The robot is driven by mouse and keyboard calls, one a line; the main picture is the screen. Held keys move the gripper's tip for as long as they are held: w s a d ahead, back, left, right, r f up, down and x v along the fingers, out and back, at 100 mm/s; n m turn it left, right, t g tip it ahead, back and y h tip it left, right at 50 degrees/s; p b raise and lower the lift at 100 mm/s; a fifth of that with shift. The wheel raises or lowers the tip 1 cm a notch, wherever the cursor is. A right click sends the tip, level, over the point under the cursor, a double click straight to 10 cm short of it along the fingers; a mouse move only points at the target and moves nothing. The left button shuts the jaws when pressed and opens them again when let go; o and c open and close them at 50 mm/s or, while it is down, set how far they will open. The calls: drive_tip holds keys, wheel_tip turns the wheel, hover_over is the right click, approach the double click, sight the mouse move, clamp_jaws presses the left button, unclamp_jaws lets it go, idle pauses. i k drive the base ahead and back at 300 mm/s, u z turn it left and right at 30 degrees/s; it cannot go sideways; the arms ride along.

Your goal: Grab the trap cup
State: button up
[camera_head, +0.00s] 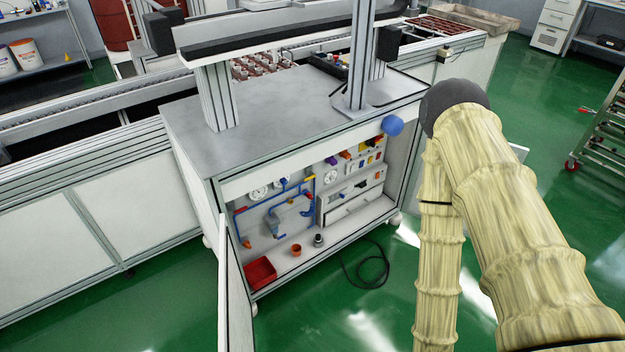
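Two small items stand on the floor of an open cabinet (352,225) under the grey bench. One is a small orange-red cup (297,250); the other is a dark, grey-topped cup-like piece (318,240) just right of it. I cannot tell which of them is the trap cup. My arm, in a pale yellow wrinkled cover, fills the right side of the view, right of the cabinet. My gripper is not in view.
A red bin (261,273) sits at the cabinet's front left. Blue pipes (270,205), gauges and valves line its back. An open door (235,285) juts out at the left. A black cable (372,270) lies on the green floor in front. A blue ball (392,125) shows near the bench corner.

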sight(296, 248)
drive_tip(key=z, duration=1.2)
drive_tip(key=i, duration=0.95)
drive_tip(key=u, duration=2.3)
